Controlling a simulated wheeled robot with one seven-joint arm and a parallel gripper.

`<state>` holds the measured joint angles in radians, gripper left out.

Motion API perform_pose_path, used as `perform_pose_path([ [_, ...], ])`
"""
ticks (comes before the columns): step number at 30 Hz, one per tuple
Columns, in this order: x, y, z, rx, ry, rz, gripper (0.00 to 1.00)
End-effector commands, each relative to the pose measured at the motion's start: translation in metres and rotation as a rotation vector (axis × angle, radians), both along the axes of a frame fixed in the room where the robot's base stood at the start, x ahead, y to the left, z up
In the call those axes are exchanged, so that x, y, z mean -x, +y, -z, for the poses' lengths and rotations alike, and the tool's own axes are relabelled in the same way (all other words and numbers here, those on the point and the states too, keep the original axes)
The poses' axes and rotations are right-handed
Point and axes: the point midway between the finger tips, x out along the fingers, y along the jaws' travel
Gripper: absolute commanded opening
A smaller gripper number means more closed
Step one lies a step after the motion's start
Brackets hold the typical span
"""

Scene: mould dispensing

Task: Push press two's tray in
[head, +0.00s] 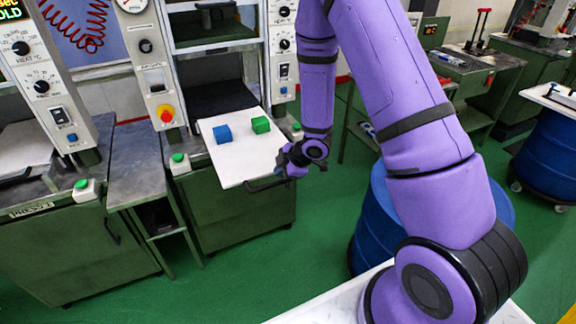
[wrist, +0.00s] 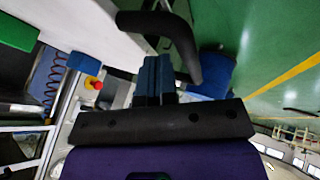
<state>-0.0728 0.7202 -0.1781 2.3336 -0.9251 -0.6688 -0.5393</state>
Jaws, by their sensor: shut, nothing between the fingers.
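Press two's tray (head: 222,168) is a white plate sticking out of the middle press, with a blue cube (head: 222,134) and a green cube (head: 260,125) on it. Its dark handle (head: 266,185) is on the front edge. My gripper (head: 283,160) is shut and empty, at the right front corner of the tray near the handle. In the wrist view the blue fingers (wrist: 155,75) are together, close to the black bent handle (wrist: 170,25); I cannot tell whether they touch. The tray (wrist: 95,25) also shows there, with the green cube (wrist: 15,32) and blue cube (wrist: 84,63).
Press one (head: 60,240) stands to the left, with a narrow side table (head: 136,165) between the presses. A blue drum (head: 368,230) stands right of press two, behind my arm. Green floor (head: 300,245) lies open in front of press two.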

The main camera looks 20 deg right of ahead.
Motion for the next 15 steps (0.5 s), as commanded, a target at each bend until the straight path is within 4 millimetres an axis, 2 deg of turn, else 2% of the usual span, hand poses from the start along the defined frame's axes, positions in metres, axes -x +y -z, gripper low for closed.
perform_pose_path([
  [6,-0.009,0.007,0.015,0.001,0.001,0.0,0.0],
  [15,-0.011,0.009,0.018,0.0,0.0,0.0,0.0],
])
